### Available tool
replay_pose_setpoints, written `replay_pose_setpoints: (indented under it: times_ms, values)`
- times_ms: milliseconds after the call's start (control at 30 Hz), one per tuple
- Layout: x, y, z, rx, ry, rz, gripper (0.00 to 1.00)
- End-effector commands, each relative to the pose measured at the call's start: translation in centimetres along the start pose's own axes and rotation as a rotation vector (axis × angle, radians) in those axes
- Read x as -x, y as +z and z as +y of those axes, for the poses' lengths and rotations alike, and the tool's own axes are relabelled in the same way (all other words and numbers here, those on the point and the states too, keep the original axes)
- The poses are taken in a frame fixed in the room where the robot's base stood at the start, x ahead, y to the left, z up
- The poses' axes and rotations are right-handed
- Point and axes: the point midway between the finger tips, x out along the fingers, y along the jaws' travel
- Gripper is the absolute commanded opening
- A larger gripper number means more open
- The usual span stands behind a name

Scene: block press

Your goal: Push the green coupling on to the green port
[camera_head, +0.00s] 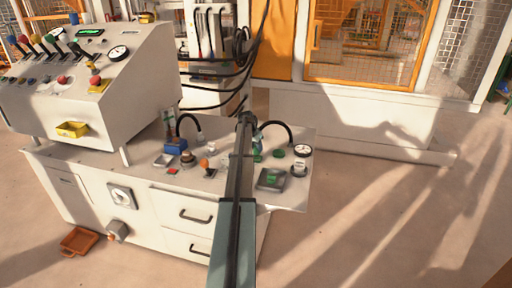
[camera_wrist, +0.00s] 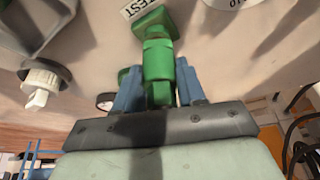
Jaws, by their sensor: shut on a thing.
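In the wrist view my gripper (camera_wrist: 158,92) has its blue fingers shut on the green coupling (camera_wrist: 158,60), one finger on each side. Past the coupling's far end is a green block-shaped part, apparently the green port (camera_wrist: 154,22), next to a "TEST" label. The two green parts meet in the picture; I cannot tell whether the coupling is fully seated or only touching. In the head view my arm hides most of the gripper, and a bit of green (camera_head: 257,143) shows just right of it.
A sloped control console (camera_head: 85,85) stands at left. A white knob (camera_wrist: 40,88) shows in the wrist view.

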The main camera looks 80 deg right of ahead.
Motion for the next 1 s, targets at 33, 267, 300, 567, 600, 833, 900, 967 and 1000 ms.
replay_pose_setpoints:
  times_ms: [33,267,300,567,600,833,900,967,1000]
  values:
    - [0.02,-0.01,0.00,0.000,0.000,0.000,0.09]
    - [0.02,-0.02,0.00,0.000,0.000,0.000,0.09]
    - [0.02,-0.02,0.00,0.000,0.000,0.000,0.09]
    - [-0.04,0.01,0.00,0.000,0.000,0.000,0.09]
    - [-0.07,0.02,0.00,0.000,0.000,0.000,0.09]
    - [-0.32,0.11,0.00,0.000,0.000,0.001,0.09]
    - [-0.39,0.14,-0.01,0.000,0.000,0.001,0.09]
    - [-0.46,0.17,-0.01,0.000,0.000,0.001,0.09]
    - [-0.51,0.19,-0.01,0.000,0.000,0.001,0.09]
